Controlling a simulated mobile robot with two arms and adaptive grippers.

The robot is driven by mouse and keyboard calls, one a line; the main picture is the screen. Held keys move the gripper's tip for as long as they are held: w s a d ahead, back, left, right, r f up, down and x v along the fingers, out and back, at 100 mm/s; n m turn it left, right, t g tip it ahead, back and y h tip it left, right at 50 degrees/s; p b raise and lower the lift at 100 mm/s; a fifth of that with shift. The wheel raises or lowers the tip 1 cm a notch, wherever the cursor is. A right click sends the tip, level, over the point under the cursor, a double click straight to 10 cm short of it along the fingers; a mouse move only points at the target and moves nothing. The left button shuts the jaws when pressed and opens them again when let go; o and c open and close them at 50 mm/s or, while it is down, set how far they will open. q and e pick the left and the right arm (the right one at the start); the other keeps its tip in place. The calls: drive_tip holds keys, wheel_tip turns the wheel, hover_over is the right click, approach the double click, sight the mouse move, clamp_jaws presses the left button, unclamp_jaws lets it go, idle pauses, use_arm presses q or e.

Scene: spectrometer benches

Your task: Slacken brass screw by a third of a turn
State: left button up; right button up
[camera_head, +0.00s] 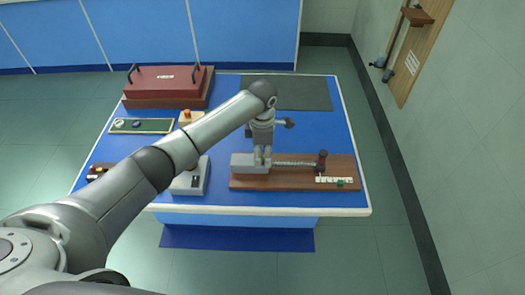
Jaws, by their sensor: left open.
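My left arm reaches in from the left, and its gripper (262,156) points down over a grey block (244,167) at the left end of a brown wooden board (290,183). The gripper is open, with its fingertips at the top of the block. A small yellowish, brass-like spot shows between or beside the fingers. It is too small and too covered to tell whether this is the brass screw, or whether the fingers touch it. A grey threaded rod (295,163) runs right from the block to a dark red knob (321,160). My right gripper is not in view.
On the blue table (222,190) stand a dark red lidded case (168,82), a shallow tray (155,127), a grey box (203,178) and a white strip with a green piece (340,183). A dark mat (300,93) lies clear at the back right.

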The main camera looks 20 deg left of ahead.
use_arm(q)
drive_tip(key=shift+f, duration=0.15)
drive_tip(key=shift+c, duration=0.3)
drive_tip(key=c, duration=1)
drive_tip(key=shift+o, duration=0.2)
